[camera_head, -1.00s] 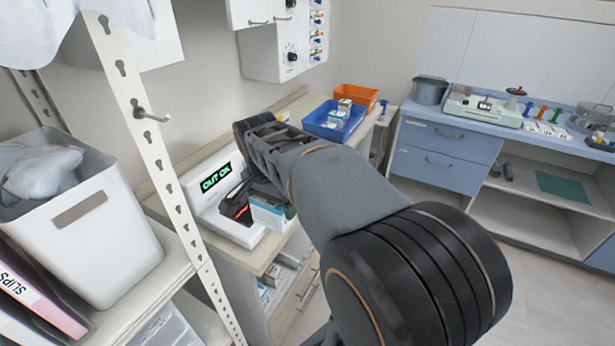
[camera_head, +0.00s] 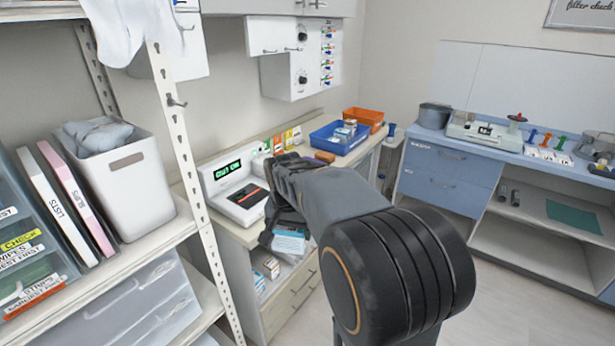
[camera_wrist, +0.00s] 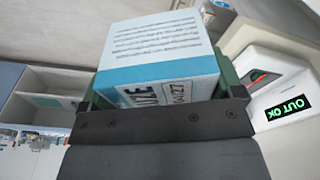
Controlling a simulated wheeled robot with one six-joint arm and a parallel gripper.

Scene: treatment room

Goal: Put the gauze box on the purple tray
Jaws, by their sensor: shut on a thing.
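The gauze box (camera_head: 290,242), white with a light blue band, is in my gripper (camera_head: 284,226), in front of the counter edge and to the right of the white device. In the wrist view the gauze box (camera_wrist: 160,62) fills the middle, with small print on one face and part of the word "GAUZE" on the blue band. My gripper is shut on it, with greenish pads at its sides. My arm hides part of the counter behind.
A white device (camera_head: 236,188) reading "OUT OK" stands on the counter. Behind are a blue bin (camera_head: 338,140) with small boxes and an orange bin (camera_head: 364,118). A shelf upright (camera_head: 185,150) stands at left. Open floor lies in front of the blue cabinet (camera_head: 448,178).

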